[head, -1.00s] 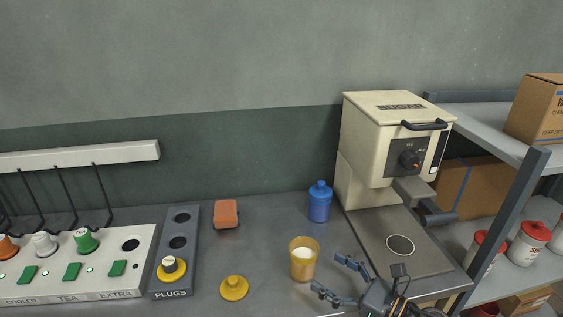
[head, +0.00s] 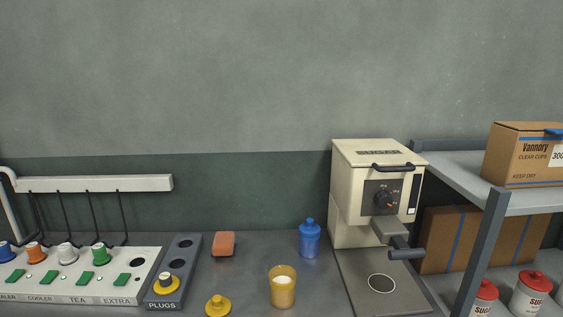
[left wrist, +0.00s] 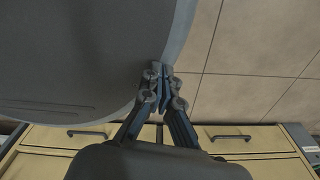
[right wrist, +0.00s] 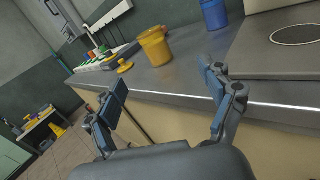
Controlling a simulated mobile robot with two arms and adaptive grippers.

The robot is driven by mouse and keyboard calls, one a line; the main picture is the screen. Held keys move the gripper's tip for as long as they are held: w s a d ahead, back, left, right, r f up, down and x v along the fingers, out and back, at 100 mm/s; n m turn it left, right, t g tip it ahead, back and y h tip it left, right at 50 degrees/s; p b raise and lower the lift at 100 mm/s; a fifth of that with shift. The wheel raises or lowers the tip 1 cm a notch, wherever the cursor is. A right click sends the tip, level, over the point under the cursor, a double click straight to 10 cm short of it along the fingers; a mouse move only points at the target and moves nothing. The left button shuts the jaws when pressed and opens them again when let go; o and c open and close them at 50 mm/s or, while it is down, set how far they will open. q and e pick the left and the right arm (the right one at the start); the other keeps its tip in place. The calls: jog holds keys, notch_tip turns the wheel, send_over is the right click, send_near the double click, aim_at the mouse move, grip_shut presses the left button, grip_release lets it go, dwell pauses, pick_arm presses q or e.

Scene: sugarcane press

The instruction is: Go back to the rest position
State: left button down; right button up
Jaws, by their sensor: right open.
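My right gripper (right wrist: 160,80) is open and empty in the right wrist view, in front of the counter's metal edge. A yellow cup (right wrist: 154,46) stands on the counter beyond it, apart from the fingers. My left gripper (left wrist: 161,72) is shut in the left wrist view, with its fingers together and nothing seen between them. A dark rounded surface lies beside its tips. Neither gripper shows in the head view, where the yellow cup (head: 283,287) stands upright with pale contents.
The sugar machine (head: 376,195) stands at the counter's right, near a blue bottle (head: 310,240). A shelf (head: 470,170) is farther right. An orange block (head: 223,244), a yellow plug (head: 218,305) and the plug panel (head: 175,270) are on the left. Yellow drawers (left wrist: 75,140) show in the left wrist view.

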jog(key=s+d+f+m+h, duration=0.3)
jog(key=m+h, duration=0.4)
jog(key=m, duration=0.7)
jog(key=s+d+f+m+h, duration=0.25)
jog(key=d+m+h, duration=0.3)
jog(key=m, duration=0.85)
jog(key=s+a+f+m+g, duration=0.3)
jog(key=s+f+m+g, duration=0.25)
jog(key=s, duration=0.35)
jog(key=s+a+f+m+g, duration=0.35)
jog(key=s+m+g, duration=0.3)
jog(key=s, duration=0.35)
notch_tip(320, 180, down, 26)
jog(key=s+d+p, duration=0.1)
jog(key=s+p, duration=0.1)
jog(key=p, duration=0.1)
pick_arm(q)
jog(key=r, duration=0.1)
jog(key=r+p, duration=0.1)
jog(key=r, duration=0.1)
jog(key=w+a+r, duration=0.1)
jog(key=shift+r+p, duration=0.25)
jog(key=shift+p, duration=0.1)
pick_arm(e)
jog(key=s+d+f+g, duration=0.1)
jog(key=s+d+f, duration=0.2)
jog(key=s+f, duration=0.8)
jog(key=s, duration=0.5)
jog(key=shift+f+y, duration=0.35)
jog(key=shift+f, duration=0.05)
